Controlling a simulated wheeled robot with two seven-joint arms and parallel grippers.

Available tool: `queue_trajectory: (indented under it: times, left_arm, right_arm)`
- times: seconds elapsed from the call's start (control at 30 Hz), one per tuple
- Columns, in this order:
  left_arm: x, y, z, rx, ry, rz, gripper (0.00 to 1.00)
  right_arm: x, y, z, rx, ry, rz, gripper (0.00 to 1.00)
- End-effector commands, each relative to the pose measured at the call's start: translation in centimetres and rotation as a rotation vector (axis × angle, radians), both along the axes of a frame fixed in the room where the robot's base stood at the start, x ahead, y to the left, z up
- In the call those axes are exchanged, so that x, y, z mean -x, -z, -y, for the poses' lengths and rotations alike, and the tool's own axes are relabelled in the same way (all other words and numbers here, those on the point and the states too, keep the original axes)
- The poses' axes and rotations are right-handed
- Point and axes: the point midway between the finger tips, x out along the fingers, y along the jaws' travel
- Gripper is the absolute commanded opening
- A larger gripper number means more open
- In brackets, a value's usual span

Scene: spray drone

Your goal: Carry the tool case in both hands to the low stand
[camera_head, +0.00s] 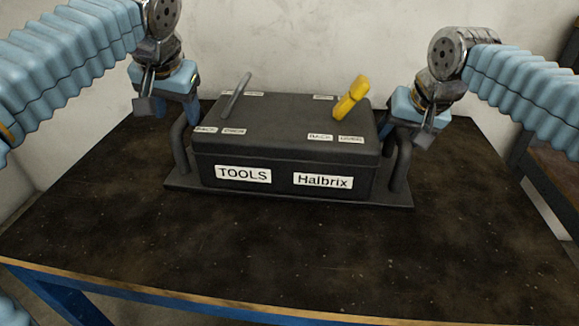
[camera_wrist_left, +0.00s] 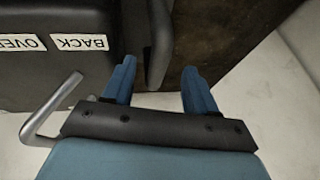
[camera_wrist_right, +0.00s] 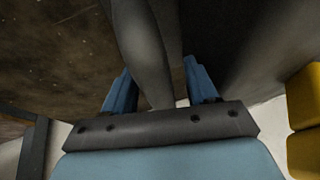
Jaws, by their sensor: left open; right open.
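The black tool case (camera_head: 285,150), labelled "TOOLS" and "Halbrix", sits on the table on a flat dark base. It has an upright handle at each end, the left one (camera_head: 180,147) and the right one (camera_head: 402,165). My left gripper (camera_head: 177,108) is open at the left handle; in the left wrist view that handle (camera_wrist_left: 160,45) runs between the fingers (camera_wrist_left: 158,85). My right gripper (camera_head: 402,122) is open at the right handle, which also lies between the fingers (camera_wrist_right: 160,88) in the right wrist view. Its fingertips are largely hidden in the head view.
A grey lever (camera_head: 236,97) and a yellow lever (camera_head: 351,98) stick up from the lid. The table (camera_head: 280,250) is bare in front of the case. A brown-topped surface (camera_head: 556,165) stands at the right; I cannot tell whether it is the low stand.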

Motion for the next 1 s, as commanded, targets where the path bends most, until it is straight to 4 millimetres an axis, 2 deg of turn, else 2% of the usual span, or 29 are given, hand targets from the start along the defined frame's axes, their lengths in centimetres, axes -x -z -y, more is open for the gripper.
queue_trajectory:
  times: [0.1,0.2,0.3,0.47,0.57,0.8,1.0]
  left_arm:
    - [1.0,-2.6,0.5,0.001,0.001,0.004,0.58]
    - [1.8,-4.2,0.8,0.0,0.0,0.002,0.58]
    - [2.3,-5.4,1.0,0.0,0.001,0.002,0.58]
    - [2.7,-6.1,1.0,0.0,0.001,-0.001,0.58]
    - [2.7,-6.1,1.0,0.0,0.001,-0.001,0.58]
    - [2.7,-6.1,1.0,0.0,0.001,-0.001,0.58]
    - [2.7,-6.1,1.0,0.0,0.001,-0.001,0.58]
  right_arm:
    - [0.0,0.0,0.0,0.0,0.0,0.0,0.58]
    - [0.0,0.0,0.0,0.0,0.0,0.0,0.58]
    - [0.0,0.0,0.0,0.0,0.0,0.0,0.58]
    - [0.2,-0.7,0.1,-0.001,0.0,0.003,0.58]
    - [0.8,-2.2,0.3,-0.002,0.001,0.005,0.58]
    - [3.0,-7.2,1.2,-0.001,0.0,0.005,0.58]
    - [4.3,-10.1,1.7,-0.001,0.0,0.002,0.58]
